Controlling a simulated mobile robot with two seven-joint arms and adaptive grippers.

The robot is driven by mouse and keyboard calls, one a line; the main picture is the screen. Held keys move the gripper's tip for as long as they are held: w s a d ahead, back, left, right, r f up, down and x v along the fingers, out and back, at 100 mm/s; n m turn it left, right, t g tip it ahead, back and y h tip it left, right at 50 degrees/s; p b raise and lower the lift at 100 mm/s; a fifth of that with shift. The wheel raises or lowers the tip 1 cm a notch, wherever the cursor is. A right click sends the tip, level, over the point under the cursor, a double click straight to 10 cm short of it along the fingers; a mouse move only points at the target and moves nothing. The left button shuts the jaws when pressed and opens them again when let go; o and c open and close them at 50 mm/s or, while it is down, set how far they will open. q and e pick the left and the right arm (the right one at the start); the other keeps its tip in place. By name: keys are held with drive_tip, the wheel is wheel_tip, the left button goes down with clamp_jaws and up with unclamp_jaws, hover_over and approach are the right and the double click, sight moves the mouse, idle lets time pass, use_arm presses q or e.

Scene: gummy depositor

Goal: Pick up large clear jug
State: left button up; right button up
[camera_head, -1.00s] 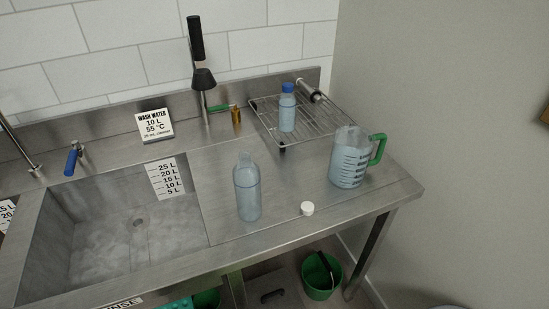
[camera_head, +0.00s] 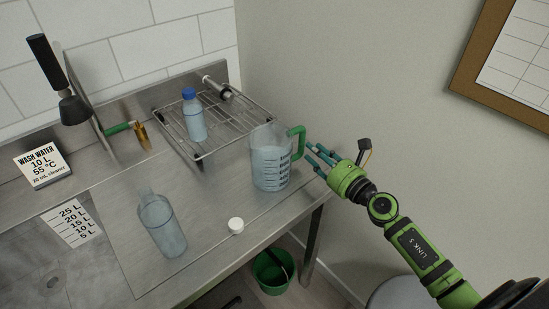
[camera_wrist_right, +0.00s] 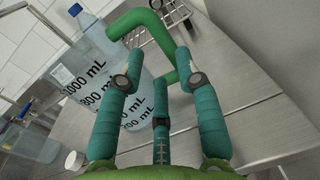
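The large clear jug (camera_head: 271,160) stands upright on the right end of the steel counter, with a green handle (camera_head: 298,141) facing right and dark volume marks on its side. In the right wrist view the jug (camera_wrist_right: 120,95) is at the left, and its handle (camera_wrist_right: 150,22) reaches across to between the fingertips. My right gripper (camera_head: 314,154) is just right of the handle, its fingers apart and pointing at it. In the wrist view the gripper (camera_wrist_right: 159,60) is open, with no clear contact on the handle. My left gripper is out of view.
A clear bottle (camera_head: 162,226) and a white cap (camera_head: 236,225) are on the counter left of the jug. Behind is a wire rack (camera_head: 168,108) with a blue-capped bottle (camera_head: 194,118). A green bucket (camera_head: 268,278) is below. A wall board (camera_head: 466,73) hangs right.

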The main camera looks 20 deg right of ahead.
sight(303, 140)
drive_tip(key=x, duration=0.7)
drive_tip(key=shift+f, duration=0.1)
drive_tip(key=shift+s, duration=0.1)
clamp_jaws()
drive_tip(key=shift+d+r, duration=0.1)
drive_tip(key=shift+r, duration=0.15)
